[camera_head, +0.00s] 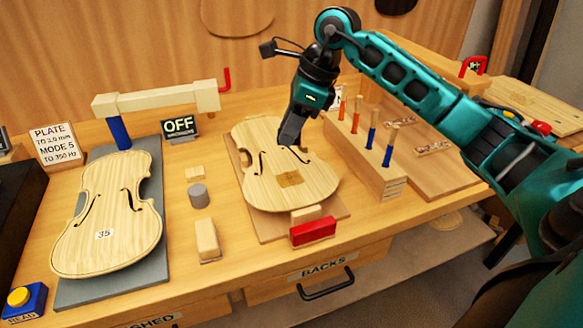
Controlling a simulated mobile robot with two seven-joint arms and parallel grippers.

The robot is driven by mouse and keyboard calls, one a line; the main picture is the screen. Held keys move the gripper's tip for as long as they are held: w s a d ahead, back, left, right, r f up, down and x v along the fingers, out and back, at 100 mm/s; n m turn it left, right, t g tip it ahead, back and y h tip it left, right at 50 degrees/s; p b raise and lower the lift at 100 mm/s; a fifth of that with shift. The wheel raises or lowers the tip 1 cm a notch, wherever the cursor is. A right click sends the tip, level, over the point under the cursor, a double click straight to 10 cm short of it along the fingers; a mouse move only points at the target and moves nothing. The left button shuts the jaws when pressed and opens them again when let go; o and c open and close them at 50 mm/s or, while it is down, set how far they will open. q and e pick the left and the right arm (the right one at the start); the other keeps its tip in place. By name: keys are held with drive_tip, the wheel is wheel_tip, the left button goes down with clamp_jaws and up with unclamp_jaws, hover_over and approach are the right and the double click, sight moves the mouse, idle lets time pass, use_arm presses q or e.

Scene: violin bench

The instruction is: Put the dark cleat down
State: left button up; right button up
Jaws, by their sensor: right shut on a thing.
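My right gripper (289,141) is pointing down over the upper middle of a pale violin plate (264,198), which lies on a board to the right of centre. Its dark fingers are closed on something. The held piece is too hidden by the fingers to make out, so I cannot confirm by sight that it is the dark cleat. I cannot tell whether the fingertips touch the plate. A small brown square patch (289,179) lies on the plate, just below the fingers in the picture. My left gripper is not in view.
Another violin plate (110,215), marked 35, lies on a grey slab at left. A wooden block (207,239) and grey cylinder (199,196) stand between the plates. A red-faced block (313,231) sits at the front edge. A rack of tools (366,165) stands at right.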

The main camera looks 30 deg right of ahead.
sight(284, 179)
wheel_tip(284, 179, down, 10)
drive_tip(key=shift+r, duration=0.1)
idle(0.4)
drive_tip(key=shift+f+b, duration=0.3)
drive_tip(key=shift+b, duration=0.05)
drive_tip(key=o, duration=1)
drive_tip(key=shift+r, duration=0.15)
drive_tip(key=shift+r+p, duration=0.2)
drive_tip(key=shift+p, duration=0.1)
drive_tip(key=v, duration=1.2)
drive_tip(key=shift+f, duration=0.1)
